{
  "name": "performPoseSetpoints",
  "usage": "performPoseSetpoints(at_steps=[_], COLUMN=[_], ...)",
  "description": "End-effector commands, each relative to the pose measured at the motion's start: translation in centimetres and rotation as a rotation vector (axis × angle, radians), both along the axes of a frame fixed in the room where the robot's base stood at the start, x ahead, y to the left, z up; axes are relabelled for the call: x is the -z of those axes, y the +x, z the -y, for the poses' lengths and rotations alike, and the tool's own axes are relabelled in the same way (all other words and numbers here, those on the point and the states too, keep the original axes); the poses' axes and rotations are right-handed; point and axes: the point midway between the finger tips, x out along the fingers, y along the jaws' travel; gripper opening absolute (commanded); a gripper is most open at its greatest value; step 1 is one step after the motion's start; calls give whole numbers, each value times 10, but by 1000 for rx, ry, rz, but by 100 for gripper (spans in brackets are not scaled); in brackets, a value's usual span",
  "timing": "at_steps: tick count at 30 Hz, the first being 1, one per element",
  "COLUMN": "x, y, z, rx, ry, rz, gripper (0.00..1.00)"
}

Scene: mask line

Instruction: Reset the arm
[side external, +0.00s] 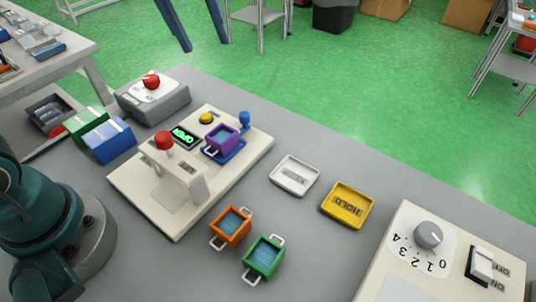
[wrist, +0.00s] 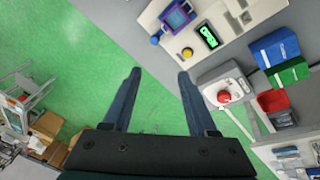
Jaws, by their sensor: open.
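My gripper (wrist: 160,73) is open and empty in the wrist view, its two dark blue fingers apart over green floor. In the side view, its fingers (side external: 206,46) hang down from the top edge, well away from the items on the grey table (side external: 300,225). A purple basket (side external: 221,138) sits on a blue holder on the cream station (side external: 255,150); it also shows in the wrist view (wrist: 178,15). The station has a red knob (side external: 164,140), a yellow button (side external: 206,118), a blue knob (side external: 244,118) and a lit green display (wrist: 209,37).
An orange basket (side external: 231,226) and a green basket (side external: 264,257) stand on the table. Beside them are a white tray (side external: 295,175) and a yellow HOLD tray (side external: 348,205). A dial panel (side external: 400,280), a red-button box (side external: 165,105) and blue (side external: 108,140) and green (side external: 84,122) boxes stand around.

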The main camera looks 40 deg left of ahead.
Motion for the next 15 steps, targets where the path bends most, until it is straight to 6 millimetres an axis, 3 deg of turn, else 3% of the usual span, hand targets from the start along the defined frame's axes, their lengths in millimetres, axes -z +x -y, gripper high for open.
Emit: performPoseSetpoints(at_steps=[3,8,15], x=[-12,-13,16], y=[-29,-68,-123], z=[-4,-8,-12], rx=[61,162,357], ry=[21,63,155], rz=[60,125,205], gripper=[58,58,58])
